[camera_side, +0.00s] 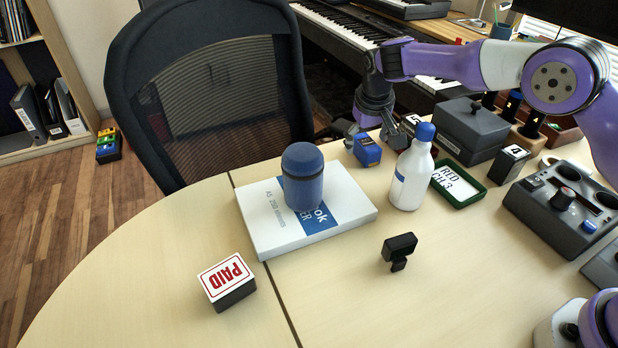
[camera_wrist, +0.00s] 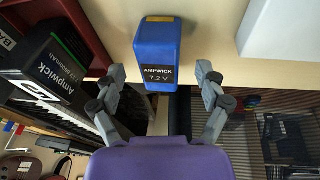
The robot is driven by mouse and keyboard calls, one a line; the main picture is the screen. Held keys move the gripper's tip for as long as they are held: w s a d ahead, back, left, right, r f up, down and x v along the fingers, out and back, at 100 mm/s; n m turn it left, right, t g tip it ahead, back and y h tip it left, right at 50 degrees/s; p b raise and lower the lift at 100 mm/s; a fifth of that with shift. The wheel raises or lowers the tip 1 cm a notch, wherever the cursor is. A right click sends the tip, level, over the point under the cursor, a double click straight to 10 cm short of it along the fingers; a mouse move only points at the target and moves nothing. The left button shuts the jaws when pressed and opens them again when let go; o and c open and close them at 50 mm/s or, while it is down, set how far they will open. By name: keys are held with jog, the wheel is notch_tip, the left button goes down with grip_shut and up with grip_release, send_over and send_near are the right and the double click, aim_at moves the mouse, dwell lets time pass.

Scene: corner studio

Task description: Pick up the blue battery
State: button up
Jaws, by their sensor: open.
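The blue battery (camera_side: 367,151) stands on the table near its back edge, left of a white bottle with a blue cap. In the wrist view the blue battery (camera_wrist: 157,50) shows a black label reading AMPWICK 7.2 V. My gripper (camera_side: 374,130) is just above and around the battery's place in the side view. In the wrist view my gripper (camera_wrist: 160,72) is open, one finger to each side of the battery's near end. No contact between fingers and battery is clear.
The white bottle (camera_side: 410,172) stands close right of the battery. A book box (camera_side: 265,225) bearing a blue cylinder (camera_side: 302,180) lies left. A dark Ampwick battery (camera_wrist: 52,68) is beside the blue one. A grey box (camera_side: 462,135) is farther right. The front table is mostly clear.

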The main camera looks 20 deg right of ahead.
jog(key=shift+f, duration=0.1)
jog(key=shift+c, duration=0.4)
grip_shut()
